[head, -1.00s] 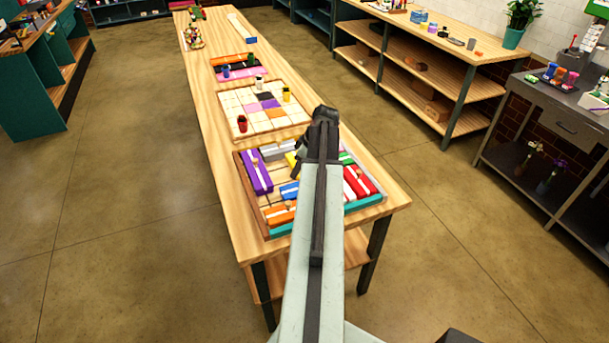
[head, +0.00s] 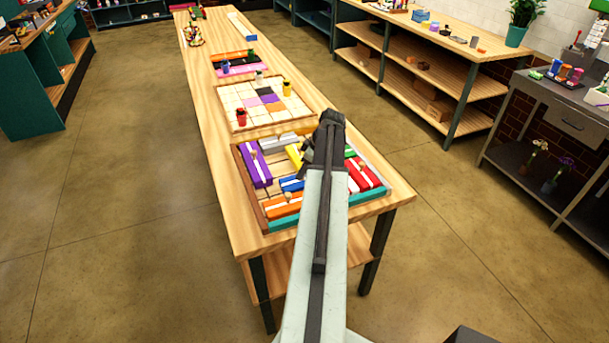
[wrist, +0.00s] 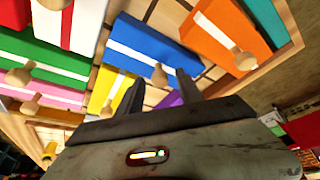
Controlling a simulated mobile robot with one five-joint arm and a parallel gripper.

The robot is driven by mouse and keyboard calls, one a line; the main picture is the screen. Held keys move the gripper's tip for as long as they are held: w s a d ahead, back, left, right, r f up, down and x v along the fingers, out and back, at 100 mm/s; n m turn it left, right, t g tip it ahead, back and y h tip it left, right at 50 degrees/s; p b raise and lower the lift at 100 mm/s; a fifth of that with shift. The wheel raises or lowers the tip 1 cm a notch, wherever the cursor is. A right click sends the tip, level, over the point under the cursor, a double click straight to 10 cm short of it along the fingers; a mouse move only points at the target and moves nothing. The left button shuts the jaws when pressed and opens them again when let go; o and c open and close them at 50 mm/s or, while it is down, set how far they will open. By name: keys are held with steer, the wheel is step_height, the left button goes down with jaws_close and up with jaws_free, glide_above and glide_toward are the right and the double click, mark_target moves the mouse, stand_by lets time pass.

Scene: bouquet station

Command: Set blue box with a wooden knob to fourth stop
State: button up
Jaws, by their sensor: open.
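The blue box (wrist: 142,38) with a white stripe lies in the wooden tray, at the upper middle of the wrist view. Its wooden knob (wrist: 159,76) shows at the near end, framed between the tips of my open gripper (wrist: 160,84). I cannot tell how far the fingers are from the knob, and they hold nothing. In the head view the blue box (head: 291,185) is partly hidden by my arm, and my gripper (head: 309,152) is over the tray (head: 246,190), mostly hidden by the arm.
A tiled board (head: 258,106) with small cups lies farther along the table.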

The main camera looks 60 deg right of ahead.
steer(key=shift+r, duration=0.1)
jaws_close()
stand_by(1.2)
